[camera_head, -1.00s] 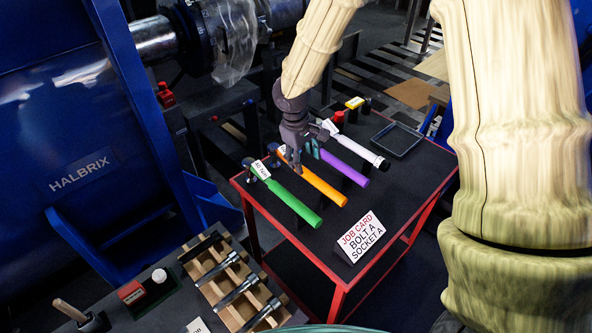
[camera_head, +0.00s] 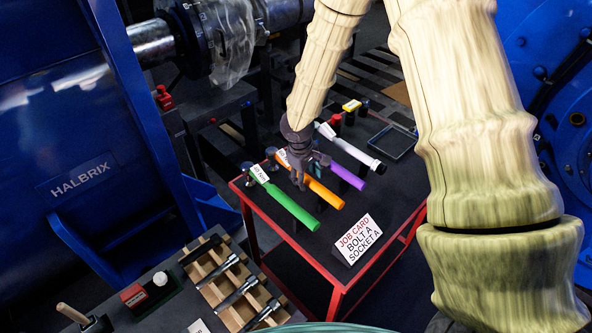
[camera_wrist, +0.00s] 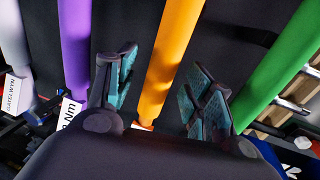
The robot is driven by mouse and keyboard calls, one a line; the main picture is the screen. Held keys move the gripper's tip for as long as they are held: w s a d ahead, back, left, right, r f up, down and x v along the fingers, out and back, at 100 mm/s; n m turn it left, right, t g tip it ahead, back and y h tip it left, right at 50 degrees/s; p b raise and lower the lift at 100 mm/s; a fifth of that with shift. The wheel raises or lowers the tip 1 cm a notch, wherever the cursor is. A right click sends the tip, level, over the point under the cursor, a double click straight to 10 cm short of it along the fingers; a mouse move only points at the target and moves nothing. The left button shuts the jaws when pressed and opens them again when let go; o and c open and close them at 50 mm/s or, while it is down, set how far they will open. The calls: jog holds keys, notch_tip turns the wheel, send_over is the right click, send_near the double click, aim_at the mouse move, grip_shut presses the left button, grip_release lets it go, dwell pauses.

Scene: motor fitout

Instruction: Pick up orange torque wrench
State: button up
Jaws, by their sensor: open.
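The orange torque wrench (camera_head: 322,193) lies on the dark top of a red-framed cart, between a green wrench (camera_head: 290,207) and a purple wrench (camera_head: 347,177). My gripper (camera_head: 300,186) is above the wrenches, over the orange one's upper part. In the wrist view the orange handle (camera_wrist: 168,60) runs between the two open fingers (camera_wrist: 165,95), with the finger pads apart from it on both sides. The purple wrench (camera_wrist: 75,50) is outside the left finger and the green wrench (camera_wrist: 280,70) outside the right finger. The orange wrench's head is partly hidden by my gripper.
A white wrench (camera_head: 350,148) lies beyond the purple one. A job card (camera_head: 357,239) stands at the cart's near edge, and a dark tray (camera_head: 394,141) sits at its right. A bench with a wooden rack (camera_head: 232,283) is at the lower left.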

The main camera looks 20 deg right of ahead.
jog(key=shift+w+d+f, duration=0.1)
jog(key=shift+d+f, duration=0.1)
jog(key=shift+f, duration=0.75)
grip_shut()
